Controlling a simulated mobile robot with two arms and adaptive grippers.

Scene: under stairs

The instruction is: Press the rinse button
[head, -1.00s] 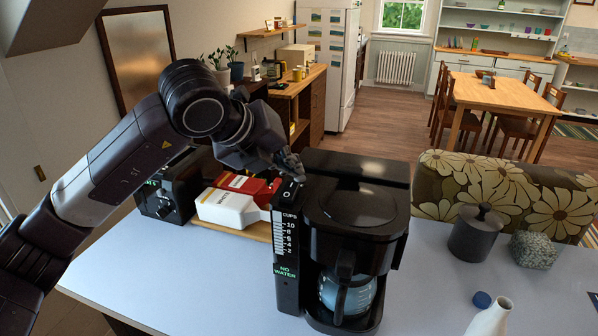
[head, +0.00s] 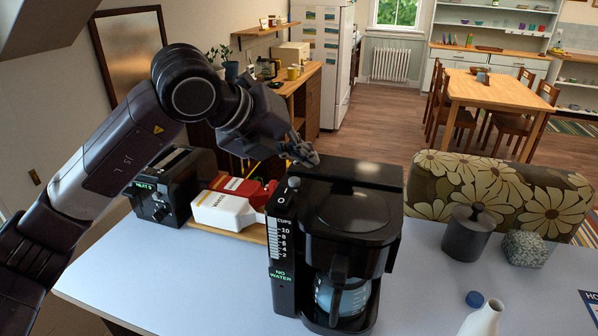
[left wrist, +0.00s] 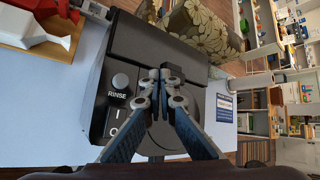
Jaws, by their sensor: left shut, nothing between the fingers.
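The black coffee maker (head: 350,235) stands on the pale counter. The rinse button (left wrist: 121,81) is a round grey knob labelled RINSE beside the lid, above an I/O switch (left wrist: 117,122). In the head view the button (head: 294,183) shows at the top left of the machine. My left gripper (head: 312,159) is shut and empty, over the back left of the machine's top. In the left wrist view its closed fingers (left wrist: 171,76) are over the lid, to the right of the button and apart from it. My right gripper is not in view.
The front left counter is clear.

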